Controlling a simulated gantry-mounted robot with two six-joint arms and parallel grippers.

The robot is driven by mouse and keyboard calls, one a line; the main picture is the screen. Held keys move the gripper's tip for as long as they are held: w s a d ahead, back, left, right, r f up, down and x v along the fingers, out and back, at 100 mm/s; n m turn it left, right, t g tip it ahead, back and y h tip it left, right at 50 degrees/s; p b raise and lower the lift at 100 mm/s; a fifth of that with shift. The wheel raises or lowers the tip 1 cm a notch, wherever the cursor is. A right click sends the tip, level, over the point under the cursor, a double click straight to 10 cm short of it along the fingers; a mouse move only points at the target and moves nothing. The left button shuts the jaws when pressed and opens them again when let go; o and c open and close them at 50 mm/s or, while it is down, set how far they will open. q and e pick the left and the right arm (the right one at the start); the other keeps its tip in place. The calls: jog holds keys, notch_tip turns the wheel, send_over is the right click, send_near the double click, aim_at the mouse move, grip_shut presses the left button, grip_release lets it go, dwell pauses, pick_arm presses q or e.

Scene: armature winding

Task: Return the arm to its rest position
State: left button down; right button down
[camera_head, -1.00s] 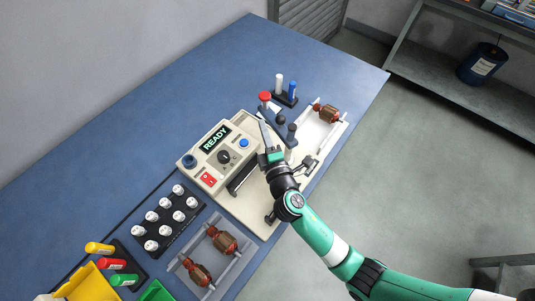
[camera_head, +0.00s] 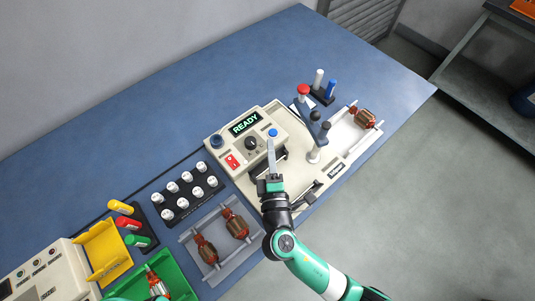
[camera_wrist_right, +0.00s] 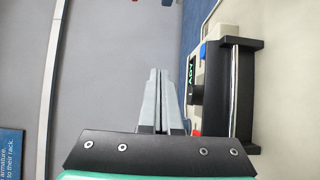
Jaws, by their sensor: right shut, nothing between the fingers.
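My right arm comes in from the bottom of the head view, green and white with a black wrist. Its right gripper (camera_head: 270,143) has long grey fingers, shut together and empty. They show over the front part of the beige winding machine (camera_head: 296,188), near its blue button, and look clear of the parts. In the right wrist view the two fingers (camera_wrist_right: 160,74) lie side by side with only a thin line between them. The machine's dark bar (camera_wrist_right: 236,92) stands to their right. My left gripper is not in view.
The machine display reads READY (camera_head: 244,124). Red-topped and dark posts (camera_head: 303,92) and a rack with an armature (camera_head: 365,118) stand to the right. A grey tray with two armatures (camera_head: 236,224), a black block with white pieces (camera_head: 186,196) and a green bin (camera_head: 179,272) lie left.

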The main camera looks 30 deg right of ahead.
jog(key=shift+s+a+r+p, duration=0.3)
jog(key=shift+a+p, duration=0.2)
jog(key=shift+a, duration=0.1)
jog(key=shift+s+a+f, duration=0.25)
jog(key=shift+s, duration=0.05)
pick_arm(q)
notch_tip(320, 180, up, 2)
